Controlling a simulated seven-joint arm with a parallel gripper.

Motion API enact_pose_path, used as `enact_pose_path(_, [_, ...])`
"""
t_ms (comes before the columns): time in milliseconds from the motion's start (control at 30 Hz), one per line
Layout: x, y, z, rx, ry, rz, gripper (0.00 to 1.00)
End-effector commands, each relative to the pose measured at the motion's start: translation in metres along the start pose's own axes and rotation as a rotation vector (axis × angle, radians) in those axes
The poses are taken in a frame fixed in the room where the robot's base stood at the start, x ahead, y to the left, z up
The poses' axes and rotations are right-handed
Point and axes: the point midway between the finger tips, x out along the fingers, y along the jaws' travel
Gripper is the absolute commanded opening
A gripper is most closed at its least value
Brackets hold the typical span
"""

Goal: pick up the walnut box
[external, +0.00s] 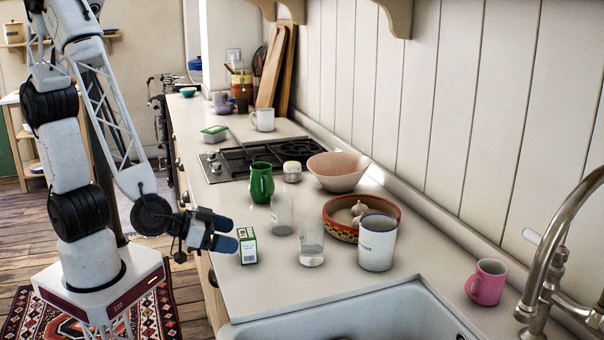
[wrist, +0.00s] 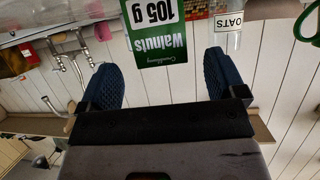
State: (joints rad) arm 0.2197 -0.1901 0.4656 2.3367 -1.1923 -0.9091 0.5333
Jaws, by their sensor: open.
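The walnut box (external: 248,247) is a small green and white carton standing upright near the counter's front edge. In the wrist view the green panel of the walnut box (wrist: 155,35) reads "Walnuts 105 g" and shows ahead of and between my two fingers. My gripper (external: 222,233) has blue fingers and is open, level with the box's upper part and just to its left. It also shows open and empty in the wrist view (wrist: 160,72). I cannot tell whether a finger touches the box.
Behind are a green jug (external: 261,183) and a patterned bowl (external: 340,228). The sink (external: 370,315) lies in front. A glass labelled "OATS" (wrist: 228,40) shows beside the box.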

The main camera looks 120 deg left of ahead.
Motion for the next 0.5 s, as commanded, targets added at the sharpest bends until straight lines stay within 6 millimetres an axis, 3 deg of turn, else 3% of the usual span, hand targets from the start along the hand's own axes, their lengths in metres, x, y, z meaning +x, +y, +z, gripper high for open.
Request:
enact_pose_path(267, [0.001,0.0,0.0,0.0,0.0,0.0,0.89])
enact_pose_path(500, [0.013,-0.001,0.0,-0.001,0.0,-0.001,0.89])
